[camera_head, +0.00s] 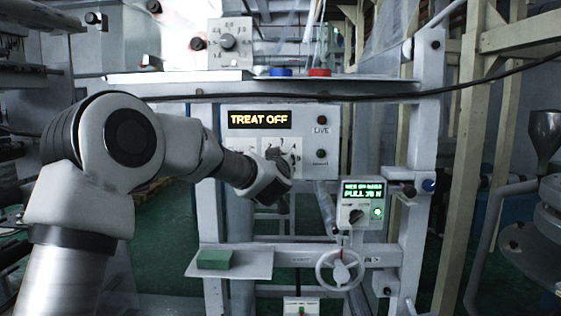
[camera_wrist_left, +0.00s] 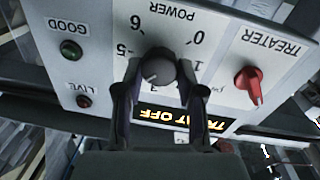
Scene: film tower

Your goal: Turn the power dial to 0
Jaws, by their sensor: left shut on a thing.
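The power dial (camera_wrist_left: 159,72) is a dark round knob on a white panel, under the word POWER, with numbers around it. The wrist view shows it upside down. A small pale mark shows at the knob's lower left in that view; I cannot tell surely which number it points to. My left gripper (camera_wrist_left: 160,78) has one finger on each side of the knob and is shut on it. In the head view my left gripper (camera_head: 275,180) is at the panel (camera_head: 310,155) and hides the dial. My right gripper is not in view.
The amber display (camera_head: 259,119) reads TREAT OFF. A red treater switch (camera_wrist_left: 248,84) sits beside the dial. GOOD (camera_wrist_left: 71,49) and LIVE (camera_wrist_left: 83,101) lamps are on the other side. Below are a small green-lit box (camera_head: 362,205), a handwheel (camera_head: 340,270) and a shelf with a green block (camera_head: 214,259).

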